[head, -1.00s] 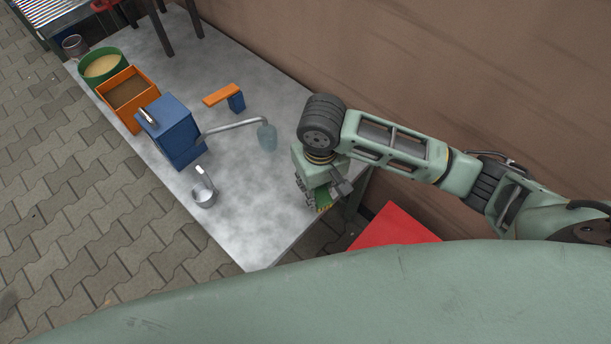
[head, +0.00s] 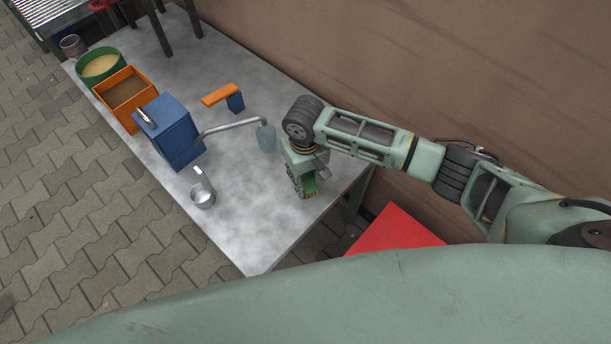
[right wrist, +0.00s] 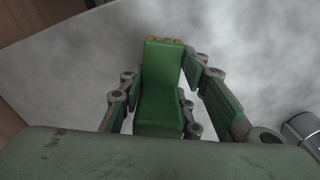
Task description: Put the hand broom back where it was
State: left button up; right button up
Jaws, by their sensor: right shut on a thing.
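The hand broom (head: 310,183) is green, with a yellowish strip at its end. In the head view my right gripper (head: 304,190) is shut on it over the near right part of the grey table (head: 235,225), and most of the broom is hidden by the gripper. In the right wrist view the green broom (right wrist: 160,95) sits between the two fingers of the right gripper (right wrist: 160,75), with the grey tabletop beyond it. I cannot tell whether the broom touches the table. My left gripper is not in view.
A metal cup with a handle (head: 202,197) stands left of the gripper. A blue box with a bent pipe (head: 172,130), an orange-and-blue thing (head: 223,96), an orange bin (head: 125,92) and a green tub (head: 100,64) stand farther back. A wall (head: 450,80) runs along the right.

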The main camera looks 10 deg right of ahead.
aim_at(305, 181)
jog(key=o, duration=1.1)
jog(key=shift+f, duration=0.1)
notch_tip(305, 181, up, 12)
jog(key=shift+a+r+p, duration=0.1)
jog(key=shift+r+p, duration=0.05)
jog(key=shift+p, duration=0.4)
